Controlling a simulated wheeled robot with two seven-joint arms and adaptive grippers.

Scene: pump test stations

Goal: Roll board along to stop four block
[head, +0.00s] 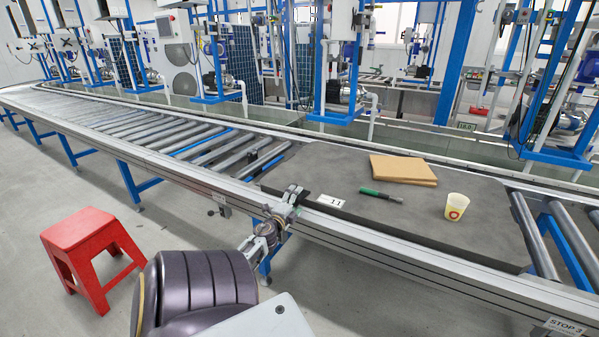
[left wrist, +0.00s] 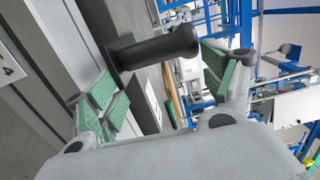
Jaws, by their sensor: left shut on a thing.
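The board (head: 400,222) is a flat dark grey plate on the roller conveyor, with a white label "11" (head: 331,201) at its front left. My left gripper (head: 289,196) is at the board's front left edge, over the conveyor's near rail. In the left wrist view a black cylindrical handle (left wrist: 158,48) lies between the green-padded fingers, and the gripper is shut on it. A "STOP 3" plate (head: 567,326) is on the near rail at the lower right. A plate with a 4 (left wrist: 8,70) shows in the left wrist view. My right gripper is out of view.
A cardboard piece (head: 403,169), a green-handled tool (head: 377,193) and a yellow-white cup (head: 456,207) rest on the board. Bare rollers (head: 130,115) run left; more rollers (head: 537,235) lie right. A red stool (head: 85,235) stands on the floor. Pump stations line the back.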

